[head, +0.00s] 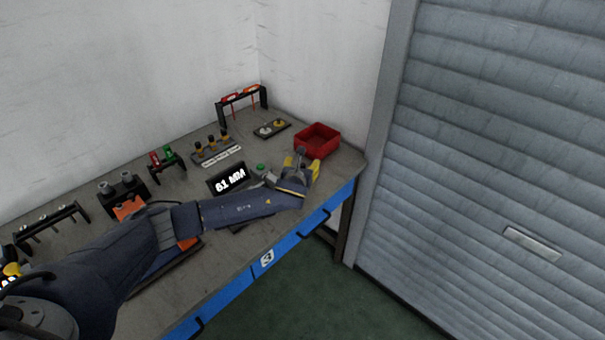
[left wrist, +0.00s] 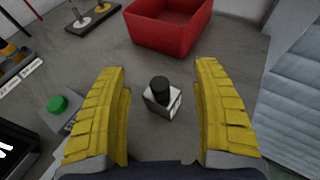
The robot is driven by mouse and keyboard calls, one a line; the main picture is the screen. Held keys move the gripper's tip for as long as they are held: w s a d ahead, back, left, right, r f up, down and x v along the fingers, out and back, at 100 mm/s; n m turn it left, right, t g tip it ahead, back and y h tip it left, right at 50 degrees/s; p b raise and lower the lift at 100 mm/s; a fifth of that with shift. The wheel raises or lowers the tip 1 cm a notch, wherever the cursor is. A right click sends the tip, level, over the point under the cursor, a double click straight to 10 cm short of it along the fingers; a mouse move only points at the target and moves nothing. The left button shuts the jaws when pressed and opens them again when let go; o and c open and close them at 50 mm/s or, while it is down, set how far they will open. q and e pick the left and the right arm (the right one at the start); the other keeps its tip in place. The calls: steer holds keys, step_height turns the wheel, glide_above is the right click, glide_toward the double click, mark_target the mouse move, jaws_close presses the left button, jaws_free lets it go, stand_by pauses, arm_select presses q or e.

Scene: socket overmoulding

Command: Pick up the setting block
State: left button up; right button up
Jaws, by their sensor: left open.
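A small block (left wrist: 160,103) with light metal sides and a black cylindrical knob on top stands upright on the bench, and I take it to be the setting block. It sits between and just beyond the yellow fingers of my left gripper (left wrist: 164,105) in the left wrist view. The fingers are apart on either side of it and do not appear to touch it. In the head view my left gripper (head: 303,166) is at the right end of the bench, and the block is hidden there. My right gripper is not in view.
A red bin (head: 317,138) stands just beyond the gripper. A display reading "61 MM" (head: 229,181) and a green button (left wrist: 57,104) are to the left. Racks with tools line the back of the bench (head: 80,250). Bare bench surrounds the block.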

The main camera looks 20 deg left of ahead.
arm_select(q)
steer(key=c, duration=1.2)
jaws_close()
steer(key=shift+s+f, duration=0.1)
steer(key=shift+f, duration=0.05)
